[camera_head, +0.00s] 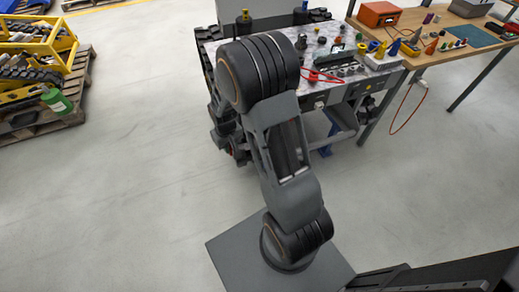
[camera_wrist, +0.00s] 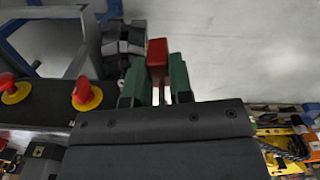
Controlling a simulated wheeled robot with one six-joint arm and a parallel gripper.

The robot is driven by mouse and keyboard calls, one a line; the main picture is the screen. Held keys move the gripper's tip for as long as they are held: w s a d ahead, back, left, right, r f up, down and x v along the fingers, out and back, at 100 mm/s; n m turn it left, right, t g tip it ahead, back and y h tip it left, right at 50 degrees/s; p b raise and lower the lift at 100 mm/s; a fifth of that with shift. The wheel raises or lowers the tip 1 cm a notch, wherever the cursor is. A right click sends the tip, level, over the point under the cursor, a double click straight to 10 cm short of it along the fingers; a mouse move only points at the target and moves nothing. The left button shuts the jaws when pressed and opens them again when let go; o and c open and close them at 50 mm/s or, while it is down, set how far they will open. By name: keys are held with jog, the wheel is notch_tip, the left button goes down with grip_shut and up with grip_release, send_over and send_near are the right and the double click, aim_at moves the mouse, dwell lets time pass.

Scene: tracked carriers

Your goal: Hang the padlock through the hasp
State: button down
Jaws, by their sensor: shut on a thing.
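My gripper (camera_wrist: 157,80) is shut on the red padlock (camera_wrist: 157,56). The padlock's red block sits between the two green finger pads and sticks out past their tips. A thin light strip shows below the red body between the fingers; I cannot tell whether it is the shackle. In the head view my own arm hides the gripper and the padlock. I cannot make out the hasp in either view.
Left in the wrist view, two red knobs on yellow discs (camera_wrist: 88,95) sit on a dark panel beside a grey frame (camera_wrist: 50,45). The head view shows a cluttered workbench (camera_head: 213,33), a wooden table (camera_head: 440,38), a pallet (camera_head: 80,85) and open floor.

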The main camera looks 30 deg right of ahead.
jog(key=s+d+f+b, duration=0.3)
jog(key=d+f+b, duration=0.4)
jog(key=f, duration=0.1)
jog(key=shift+d+n, duration=0.15)
jog(key=shift+n, duration=0.15)
jog(key=shift+r, duration=0.1)
jog(key=w+d, duration=0.1)
jog(key=w, duration=0.8)
jog(key=shift+w+d, duration=0.25)
jog(key=shift+d, duration=0.1)
dwell(0.4)
jog(key=shift+f+b, duration=1.25)
jog(key=shift+f, duration=0.35)
dwell(2.2)
